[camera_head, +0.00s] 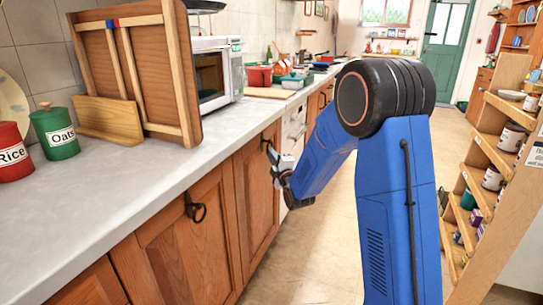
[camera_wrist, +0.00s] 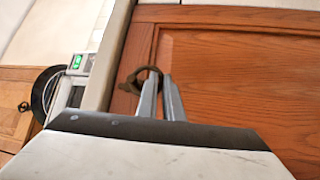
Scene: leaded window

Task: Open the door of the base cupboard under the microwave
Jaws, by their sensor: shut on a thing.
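The wooden base cupboard door (camera_head: 252,200) under the microwave (camera_head: 229,80) looks flush with the cupboard front. Its panel fills much of the wrist view (camera_wrist: 240,85). A dark ring handle (camera_wrist: 131,84) sits near the door's edge; it also shows in the head view (camera_head: 265,144). My gripper (camera_head: 274,156) is at this handle, with its two fingers shut on the ring. In the wrist view the fingertips (camera_wrist: 157,78) overlap the ring and hide part of it.
A second cupboard door with a ring handle (camera_head: 196,211) is nearer on the left. The grey worktop (camera_head: 120,180) runs above, holding canisters and a wooden rack (camera_head: 150,70). A wooden shelf unit (camera_head: 480,180) stands on the right. Floor between is clear.

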